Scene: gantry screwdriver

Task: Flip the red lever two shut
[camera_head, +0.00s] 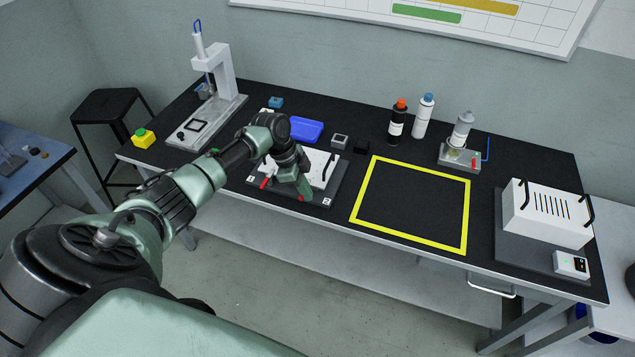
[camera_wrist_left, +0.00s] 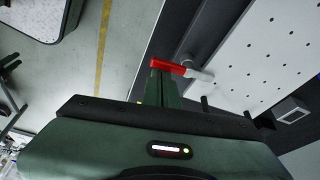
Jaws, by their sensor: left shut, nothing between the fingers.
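The fixture is a dark base (camera_head: 341,187) with a white perforated plate (camera_head: 318,163), which also shows in the wrist view (camera_wrist_left: 262,60). The red lever two (camera_head: 304,198) is at the front right, near the label marked 2. In the wrist view its red grip (camera_wrist_left: 168,67) sits on a pale arm that runs to the plate's edge. My left gripper (camera_head: 302,196) is shut and empty, with its fingertips right at the red grip; I cannot tell whether they touch. Another red lever (camera_head: 265,183) is at the front left, near the label marked 1, partly beside my arm.
A yellow-outlined area (camera_head: 466,215) of the black table is clear to the right. A blue tray (camera_head: 305,130) and a small grey block (camera_head: 340,141) stand behind the fixture. Bottles (camera_head: 397,125) stand farther back. A white vented box (camera_head: 547,212) is at the far right.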

